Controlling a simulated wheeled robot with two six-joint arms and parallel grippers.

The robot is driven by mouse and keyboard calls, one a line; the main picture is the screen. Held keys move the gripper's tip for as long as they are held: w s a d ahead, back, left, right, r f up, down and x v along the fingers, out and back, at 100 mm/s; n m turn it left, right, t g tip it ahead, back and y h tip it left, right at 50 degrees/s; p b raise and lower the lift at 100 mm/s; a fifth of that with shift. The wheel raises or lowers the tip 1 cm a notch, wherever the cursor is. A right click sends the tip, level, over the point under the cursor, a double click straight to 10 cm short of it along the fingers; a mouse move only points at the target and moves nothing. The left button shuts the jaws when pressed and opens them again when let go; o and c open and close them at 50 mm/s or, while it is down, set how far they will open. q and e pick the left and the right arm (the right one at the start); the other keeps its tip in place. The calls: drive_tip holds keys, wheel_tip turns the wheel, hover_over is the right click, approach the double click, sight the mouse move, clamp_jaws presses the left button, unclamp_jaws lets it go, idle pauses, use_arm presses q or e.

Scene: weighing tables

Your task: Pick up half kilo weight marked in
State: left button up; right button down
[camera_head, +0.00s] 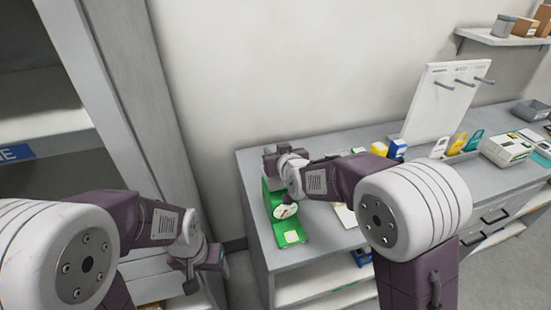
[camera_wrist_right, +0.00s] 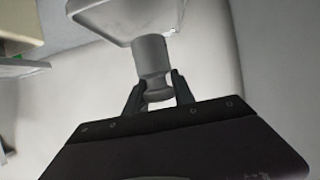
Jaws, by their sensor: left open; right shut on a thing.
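In the right wrist view, my right gripper (camera_wrist_right: 157,88) is shut on the narrow neck of a grey metal weight (camera_wrist_right: 152,58). Its mark cannot be read. The weight's wide end meets a pale, shallow pan (camera_wrist_right: 128,14) at the top; whether they touch is unclear. In the head view, my right gripper (camera_head: 276,161) is at the top of a green scale (camera_head: 270,206) with a round white dial (camera_head: 284,211); the weight cannot be made out there. My left gripper (camera_head: 192,275) is open and empty, low at the left beside the shelving.
The scale stands at the near left end of a grey counter (camera_head: 258,172). Grey shelving (camera_head: 90,150) stands at the left, with a gap before the counter.

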drive_tip(key=w+d+r+p, duration=0.5)
drive_tip(key=w+d+r, duration=0.2)
drive_tip(key=d+r, duration=0.1)
drive_tip(key=shift+d+r, duration=0.25)
drive_tip(key=shift+d, duration=0.45)
drive_tip(key=shift+a, duration=0.1)
